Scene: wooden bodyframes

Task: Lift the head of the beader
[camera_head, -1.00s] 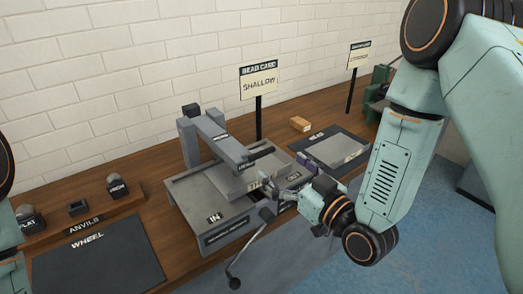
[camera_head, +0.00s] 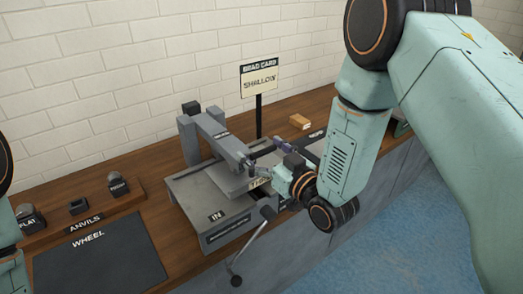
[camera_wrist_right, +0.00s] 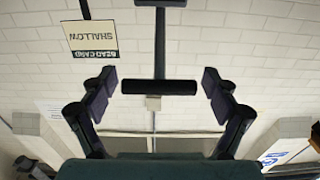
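The beader (camera_head: 215,190) is a grey machine on the bench. Its head (camera_head: 220,137) is a grey arm running from the rear post forward, low over a grey plate on the base. My right gripper (camera_head: 262,159) is beside the head's front end, above the plate's right side. In the right wrist view, my right gripper (camera_wrist_right: 157,93) is open, with its fingers on either side of a dark bar (camera_wrist_right: 157,87) on a stem. Gaps show between the bar and both fingers. My left gripper is not in view; only part of that arm shows at the left edge.
A lever (camera_head: 250,238) with a dark knob sticks out in front of the beader. A SHALLOW bead card (camera_head: 259,82) stands behind on a post. Anvils (camera_head: 78,207) and a dark wheel mat (camera_head: 95,255) lie left. A small wooden block (camera_head: 299,121) is behind right.

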